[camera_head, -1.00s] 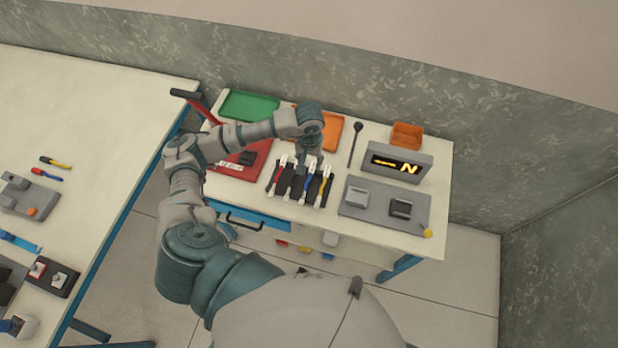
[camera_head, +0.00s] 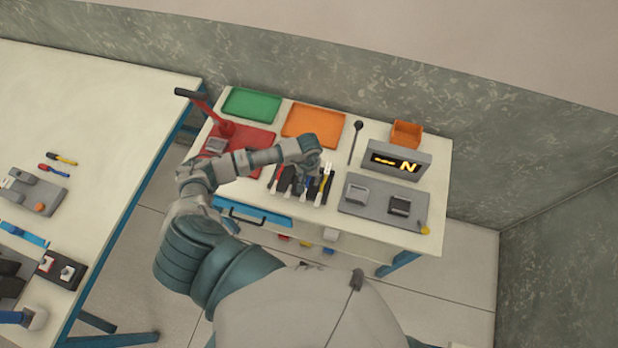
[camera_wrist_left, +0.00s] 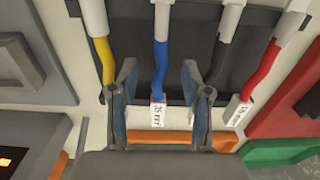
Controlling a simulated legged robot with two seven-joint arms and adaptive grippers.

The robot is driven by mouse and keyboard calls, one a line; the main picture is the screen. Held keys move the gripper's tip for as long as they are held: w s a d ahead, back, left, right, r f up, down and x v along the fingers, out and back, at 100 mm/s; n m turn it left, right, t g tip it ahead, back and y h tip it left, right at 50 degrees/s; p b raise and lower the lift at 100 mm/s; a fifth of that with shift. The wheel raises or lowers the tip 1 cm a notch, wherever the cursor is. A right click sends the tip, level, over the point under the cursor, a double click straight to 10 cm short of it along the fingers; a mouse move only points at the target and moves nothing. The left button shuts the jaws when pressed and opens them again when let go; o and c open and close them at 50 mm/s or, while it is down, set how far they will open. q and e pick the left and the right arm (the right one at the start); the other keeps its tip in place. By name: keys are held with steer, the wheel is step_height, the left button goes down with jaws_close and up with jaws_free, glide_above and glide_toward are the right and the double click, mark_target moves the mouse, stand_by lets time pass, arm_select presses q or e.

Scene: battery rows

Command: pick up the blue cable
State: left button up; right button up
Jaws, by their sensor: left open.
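The blue cable (camera_head: 305,186) shows only in part there. My right gripper is not in view.
A red cable (camera_wrist_left: 262,70) is at the right of the wrist view. On the bench are a green tray (camera_head: 252,104), an orange tray (camera_head: 340,128), a display box (camera_head: 425,160), a grey plate (camera_head: 375,212) and a red press (camera_head: 228,128). Another table (camera_head: 110,110) stands left.

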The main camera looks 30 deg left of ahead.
arm_select(q)
jaws_close()
steer(key=shift+r, duration=0.1)
